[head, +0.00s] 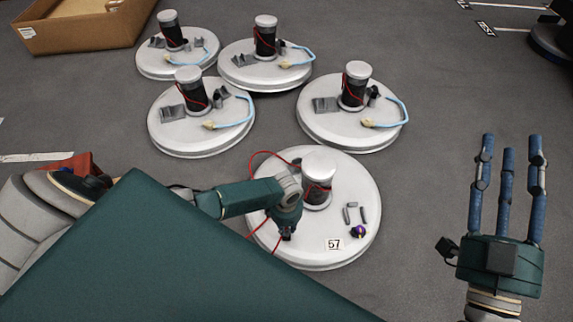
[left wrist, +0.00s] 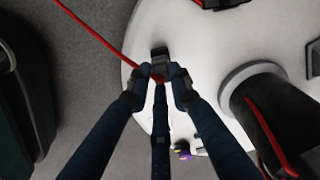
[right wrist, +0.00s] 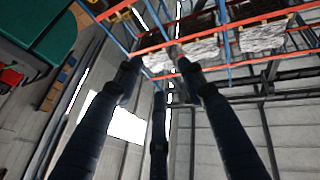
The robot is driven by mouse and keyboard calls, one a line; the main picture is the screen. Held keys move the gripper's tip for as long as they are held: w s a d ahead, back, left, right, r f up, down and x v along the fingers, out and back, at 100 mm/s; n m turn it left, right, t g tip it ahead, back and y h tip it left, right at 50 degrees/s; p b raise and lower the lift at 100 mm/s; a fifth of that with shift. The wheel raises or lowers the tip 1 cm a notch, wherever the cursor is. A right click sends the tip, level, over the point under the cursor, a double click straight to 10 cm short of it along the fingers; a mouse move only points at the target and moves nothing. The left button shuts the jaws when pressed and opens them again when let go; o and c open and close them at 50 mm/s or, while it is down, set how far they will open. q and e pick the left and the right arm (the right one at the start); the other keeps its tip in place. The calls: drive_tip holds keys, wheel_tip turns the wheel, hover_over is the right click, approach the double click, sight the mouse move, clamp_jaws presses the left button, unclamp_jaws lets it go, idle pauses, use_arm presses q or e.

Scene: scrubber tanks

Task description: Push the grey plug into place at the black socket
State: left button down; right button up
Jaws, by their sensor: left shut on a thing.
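My left gripper (head: 287,236) is at the front left of the nearest white disc (head: 318,250), labelled 57. In the left wrist view its fingertips (left wrist: 160,74) close together on a small thing with a bit of red, which I take for the grey plug; the fingers mostly hide it. A small dark block, seemingly the black socket (left wrist: 159,52), sits on the disc right at the fingertips. I cannot tell whether plug and socket touch. A red cable (left wrist: 92,32) runs to this spot. My right gripper (head: 510,145) is open and empty, fingers up, right of the disc.
The disc carries a dark cylinder with a white cap (head: 319,162), small grey blocks (head: 350,214) and a purple and yellow piece (head: 359,231). Several similar discs (head: 200,135) stand behind. A cardboard box (head: 75,32) is at back left. Floor around my right gripper is clear.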

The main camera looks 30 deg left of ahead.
drive_tip(key=shift+s+r, duration=0.1)
drive_tip(key=shift+r, duration=0.05)
use_arm(q)
drive_tip(key=shift+f, duration=0.2)
drive_tip(key=shift+f+b, duration=0.4)
drive_tip(key=shift+b, duration=0.1)
drive_tip(key=shift+f, duration=0.15)
drive_tip(key=shift+f+b, duration=0.2)
drive_tip(key=shift+b, duration=0.1)
drive_tip(key=c, duration=1.6)
unclamp_jaws()
drive_tip(key=shift+o, duration=0.6)
use_arm(e)
drive_tip(key=s+r+t+y, duration=0.2)
drive_tip(key=s+r+t, duration=0.2)
drive_tip(key=r, duration=0.3)
drive_tip(key=shift+s+d, duration=0.15)
drive_tip(key=shift+s, duration=0.15)
use_arm(q)
drive_tip(key=shift+o, duration=0.2)
